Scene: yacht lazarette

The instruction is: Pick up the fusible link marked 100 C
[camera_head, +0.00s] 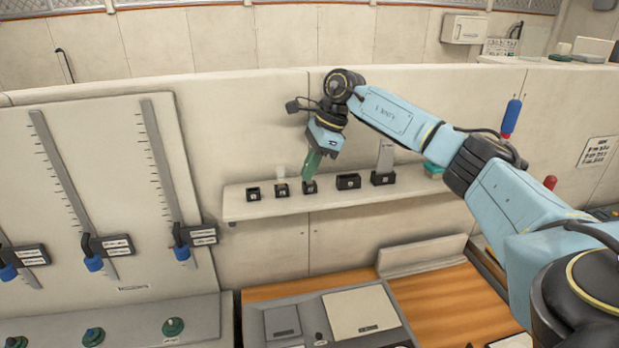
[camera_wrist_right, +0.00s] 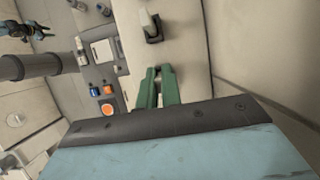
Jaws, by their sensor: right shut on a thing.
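My right gripper (camera_head: 309,178) points down at a small black holder (camera_head: 309,188), the middle one in a row on the pale shelf. Its green fingers are close together in the right wrist view (camera_wrist_right: 158,84), shut on a small fusible link that they mostly hide. I cannot read a 100 C mark on it. The fingertips are at the holder, and I cannot tell whether the link is still inside it. A pale piece stands in the holder to the left (camera_head: 281,190). My left gripper is not in view.
The shelf (camera_head: 262,211) also bears other black holders (camera_head: 253,194), (camera_head: 348,181); one at the right has a tall grey plate (camera_head: 386,154). A green item (camera_head: 433,170) lies at the shelf's right. Slider panels (camera_head: 95,150) stand left. A grey console (camera_head: 330,318) lies below.

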